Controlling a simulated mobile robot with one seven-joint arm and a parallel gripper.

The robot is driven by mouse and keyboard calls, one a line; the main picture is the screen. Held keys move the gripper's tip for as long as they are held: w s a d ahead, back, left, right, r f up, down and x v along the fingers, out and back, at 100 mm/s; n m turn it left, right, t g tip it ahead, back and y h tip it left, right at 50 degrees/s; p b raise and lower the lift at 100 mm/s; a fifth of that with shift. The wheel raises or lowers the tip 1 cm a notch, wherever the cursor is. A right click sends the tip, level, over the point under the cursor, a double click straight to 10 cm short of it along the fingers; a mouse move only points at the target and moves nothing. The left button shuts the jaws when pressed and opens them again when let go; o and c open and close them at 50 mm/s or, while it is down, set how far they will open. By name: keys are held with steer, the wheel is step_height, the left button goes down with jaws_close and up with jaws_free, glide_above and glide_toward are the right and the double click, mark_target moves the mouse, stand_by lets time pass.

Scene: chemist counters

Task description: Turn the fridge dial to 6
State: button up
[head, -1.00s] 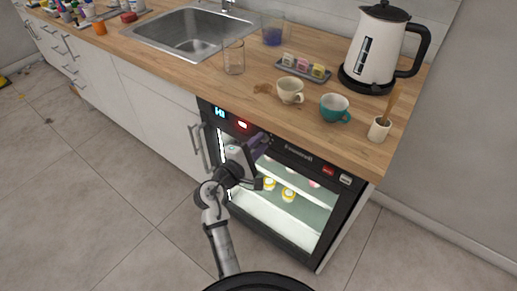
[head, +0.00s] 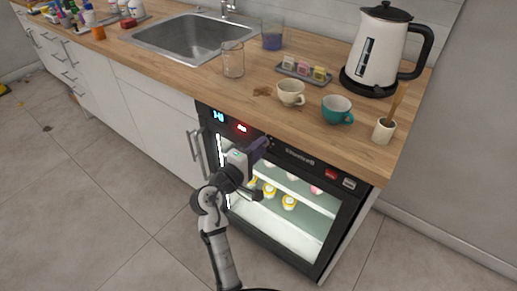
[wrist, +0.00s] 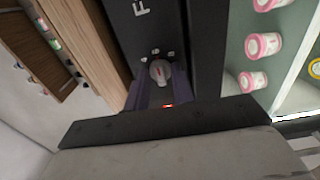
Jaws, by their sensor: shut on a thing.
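The fridge (head: 330,232) is a black-framed, glass-fronted unit under the wooden counter, with a dark control strip along its top. Its dial (wrist: 160,70) is a small grey-white knob with a red mark, centred in the wrist view. Small white markings sit around it, too small to read surely. My gripper (wrist: 160,80) has its two purple fingers on either side of the dial, shut on it. In the head view my gripper (head: 264,146) reaches the strip left of the brand lettering, and the dial is hidden there.
A blue display (head: 218,116) and a red display (head: 242,128) glow on the strip's left. Tubs show behind the glass. Cream cup (head: 290,93), teal cup (head: 336,110) and kettle (head: 374,55) stand on the counter above. The floor before the fridge is clear.

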steer(key=o, duration=0.7)
steer(key=shift+c, duration=0.2)
steer(key=b+v, duration=0.2)
steer(key=v, duration=1.2)
